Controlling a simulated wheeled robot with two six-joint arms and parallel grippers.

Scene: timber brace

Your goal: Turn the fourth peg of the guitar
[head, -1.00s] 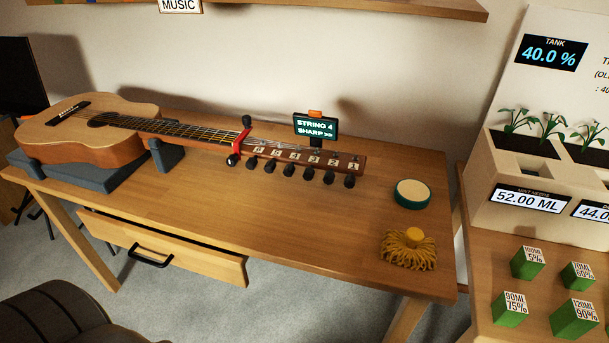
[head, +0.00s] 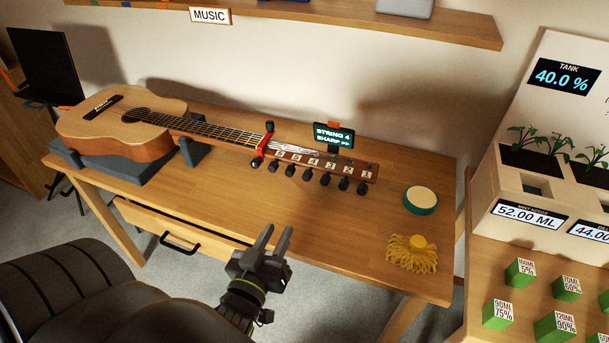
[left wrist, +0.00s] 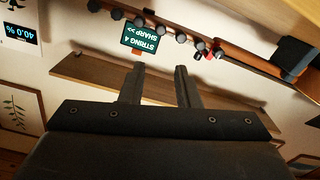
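The guitar (head: 120,122) lies on its stand with its headstock pointing right. Several black pegs stick out along the headstock's near edge, beside number labels. The fourth peg (head: 307,174), by label 4, is third from the left. A small display (head: 333,135) behind the headstock reads "STRING 4 SHARP >>". My left gripper (head: 277,233) is open and empty, in front of the table edge and apart from the pegs. The left wrist view shows its two fingers (left wrist: 160,85) apart, with the display (left wrist: 141,38) and pegs upside down beyond. My right gripper is not in view.
A red capo (head: 265,141) sits on the neck. A round green-rimmed tin (head: 420,200) and a yellow tasselled thing (head: 411,253) lie on the table's right. The tabletop before the pegs is clear.

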